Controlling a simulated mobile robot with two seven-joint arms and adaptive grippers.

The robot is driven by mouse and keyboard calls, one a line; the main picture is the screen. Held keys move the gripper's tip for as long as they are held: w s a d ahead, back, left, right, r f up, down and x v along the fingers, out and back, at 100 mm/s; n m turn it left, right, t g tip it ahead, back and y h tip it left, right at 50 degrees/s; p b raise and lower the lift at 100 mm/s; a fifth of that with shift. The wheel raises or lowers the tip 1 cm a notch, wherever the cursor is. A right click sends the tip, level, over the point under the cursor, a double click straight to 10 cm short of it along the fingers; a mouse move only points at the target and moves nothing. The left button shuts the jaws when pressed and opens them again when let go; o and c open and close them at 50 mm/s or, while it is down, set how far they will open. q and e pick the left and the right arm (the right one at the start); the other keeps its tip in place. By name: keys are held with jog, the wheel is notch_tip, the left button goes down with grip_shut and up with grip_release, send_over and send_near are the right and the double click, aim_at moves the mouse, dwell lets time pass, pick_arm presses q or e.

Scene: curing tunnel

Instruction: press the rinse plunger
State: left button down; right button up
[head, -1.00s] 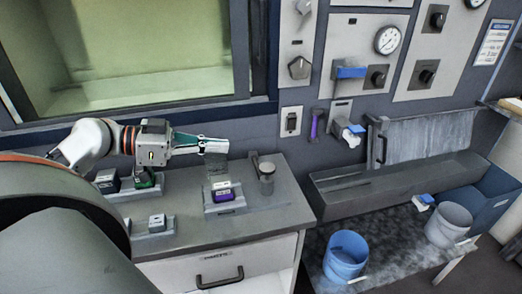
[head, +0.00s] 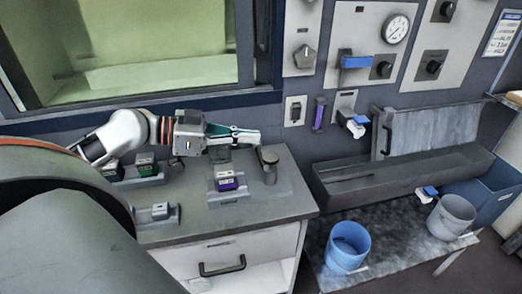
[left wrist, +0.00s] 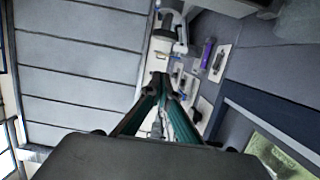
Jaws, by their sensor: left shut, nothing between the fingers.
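My left gripper (head: 256,138) reaches in from the left above the grey counter. Its fingers are together and empty; they also show in the left wrist view (left wrist: 160,82). Just below and right of the fingertips, a short grey cylinder with a rounded top (head: 269,168) stands upright at the counter's back right. It could be the rinse plunger, but no readable label confirms this. The fingertips look apart from it, though their depth is hard to judge. A purple upright handle (head: 318,113) is on the wall, farther right. My right gripper is not in view.
A blue bucket (head: 347,248) stands below.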

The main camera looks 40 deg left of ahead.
aim_at(271, 158)
pick_arm(q)
jog(key=shift+w+d+f, duration=0.35)
jog(key=shift+w+f, duration=0.05)
jog(key=shift+f, duration=0.4)
jog(key=shift+w+d+f, duration=0.3)
jog(key=shift+w+f, duration=0.05)
jog(key=shift+f, duration=0.45)
jog(key=shift+w+d+f, duration=0.35)
jog(key=shift+w+f, duration=0.05)
jog(key=shift+f, duration=0.4)
notch_tip(271, 158, down, 3)
jog(key=shift+f+b, duration=0.1)
jog(key=shift+b, duration=1.1)
